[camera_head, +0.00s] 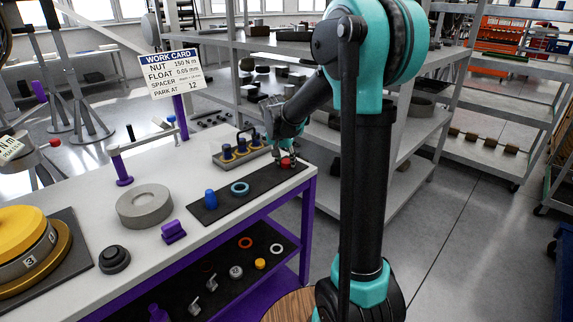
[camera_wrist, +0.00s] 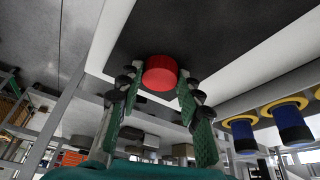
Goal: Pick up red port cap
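The red port cap (camera_head: 287,162) is a short red cylinder at the far right end of the dark mat (camera_head: 262,190) on the workbench. It also shows in the wrist view (camera_wrist: 160,73), near the top middle, against the dark mat. My gripper (camera_head: 285,157) is right at the cap, coming down from above. In the wrist view, its two green-padded fingers (camera_wrist: 160,90) stand apart, one on each side of the cap. Narrow gaps seem to show between the fingertips and the cap. Part of the cap is hidden by the fingers in the head view.
On the same mat are a teal ring (camera_head: 240,188) and a blue cap (camera_head: 210,199). A grey ring (camera_head: 145,206) and purple block (camera_head: 173,231) lie to the left. Shelving stands behind the bench.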

